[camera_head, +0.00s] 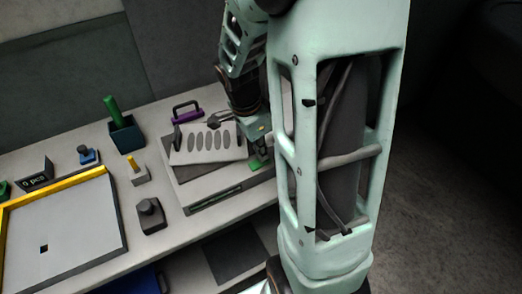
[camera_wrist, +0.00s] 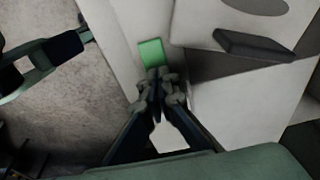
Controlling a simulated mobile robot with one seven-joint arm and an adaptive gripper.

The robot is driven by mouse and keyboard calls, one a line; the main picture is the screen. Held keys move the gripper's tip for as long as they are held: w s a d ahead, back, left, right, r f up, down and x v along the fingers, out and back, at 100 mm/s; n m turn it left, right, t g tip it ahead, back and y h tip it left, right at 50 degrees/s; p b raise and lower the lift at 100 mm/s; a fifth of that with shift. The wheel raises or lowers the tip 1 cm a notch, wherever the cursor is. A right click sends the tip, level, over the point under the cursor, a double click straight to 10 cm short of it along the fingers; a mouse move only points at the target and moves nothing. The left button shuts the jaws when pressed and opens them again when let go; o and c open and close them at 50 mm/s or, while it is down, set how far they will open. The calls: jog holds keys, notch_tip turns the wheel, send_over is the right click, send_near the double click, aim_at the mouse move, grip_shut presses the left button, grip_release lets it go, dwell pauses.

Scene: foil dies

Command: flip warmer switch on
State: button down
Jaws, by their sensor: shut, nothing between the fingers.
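A small green piece (camera_head: 256,165), which may be the warmer switch, sits at the right edge of the grey plate unit (camera_head: 178,171). In the wrist view the green piece (camera_wrist: 151,53) lies just beyond my fingertips, on a pale strip. My gripper (camera_wrist: 160,80) is shut and empty, its tips pointing at the near end of the green piece. I cannot tell whether they touch it. In the head view my gripper (camera_head: 258,148) comes down over the right side of the unit, and its tips are partly hidden. The switch's on or off position is unclear.
A light plate with dark ovals (camera_head: 207,155) lies on the unit, with a dark handle (camera_wrist: 252,47).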

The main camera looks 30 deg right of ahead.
jog(key=shift+d+f+y+p, duration=0.25)
jog(key=shift+f+y+p, duration=0.15)
jog(key=shift+y, duration=0.2)
jog(key=shift+s+a, duration=0.1)
jog(key=shift+a, duration=0.05)
jog(key=shift+a+r, duration=0.15)
jog(key=shift+a, duration=0.6)
